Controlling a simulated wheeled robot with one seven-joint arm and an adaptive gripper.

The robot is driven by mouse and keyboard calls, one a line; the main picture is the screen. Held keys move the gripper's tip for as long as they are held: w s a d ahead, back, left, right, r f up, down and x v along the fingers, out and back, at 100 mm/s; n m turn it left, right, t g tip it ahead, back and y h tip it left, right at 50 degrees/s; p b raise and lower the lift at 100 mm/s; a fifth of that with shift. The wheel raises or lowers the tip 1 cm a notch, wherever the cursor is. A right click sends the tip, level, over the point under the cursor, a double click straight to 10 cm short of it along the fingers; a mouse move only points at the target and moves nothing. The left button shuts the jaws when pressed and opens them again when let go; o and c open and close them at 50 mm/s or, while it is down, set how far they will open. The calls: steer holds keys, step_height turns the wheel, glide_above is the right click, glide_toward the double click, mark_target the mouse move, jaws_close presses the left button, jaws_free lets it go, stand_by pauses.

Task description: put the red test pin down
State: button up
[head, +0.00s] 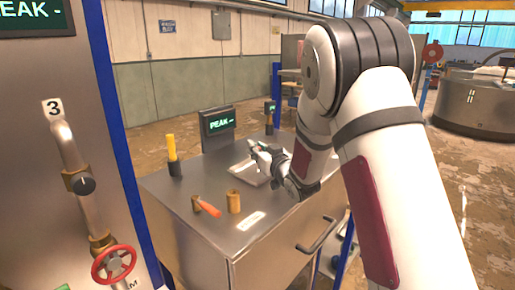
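A red-orange pin-like piece (209,209) lies on its side on the metal cart top (185,225), with a brass-coloured part at its left end. I take it to be the red test pin. My gripper (257,155) is over the back right part of the cart top, behind and to the right of the red piece and apart from it. It is small here and partly hidden by my own wrist. I cannot see whether its fingers are open or shut, or whether anything is between them.
A short brass cylinder (233,202) stands right of the red piece. A yellow pin (171,148) stands upright in a dark holder at the back left. A small display (217,124) and a pale flat plate (244,174) are near my gripper. A red valve wheel (113,264) is at left.

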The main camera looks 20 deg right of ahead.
steer(key=shift+o, duration=1.1)
steer(key=shift+r, duration=0.15)
steer(key=s, duration=0.3)
steer(key=s+d, duration=0.1)
steer(key=s, duration=0.3)
steer(key=s+d, duration=0.1)
steer(key=s, duration=0.3)
steer(key=shift+s+d, duration=0.15)
steer(key=shift+s, duration=0.05)
steer(key=s+d+r+m+g+h, duration=0.2)
steer(key=s+r+g+h, duration=0.25)
steer(key=s, duration=0.55)
steer(key=s+a+g, duration=0.2)
steer(key=s+g, duration=0.1)
steer(key=s, duration=0.9)
steer(key=s+a+g+y, duration=0.1)
steer(key=s+a+g, duration=0.2)
steer(key=s, duration=0.9)
steer(key=shift+a+g, duration=0.3)
steer(key=shift+g, duration=0.45)
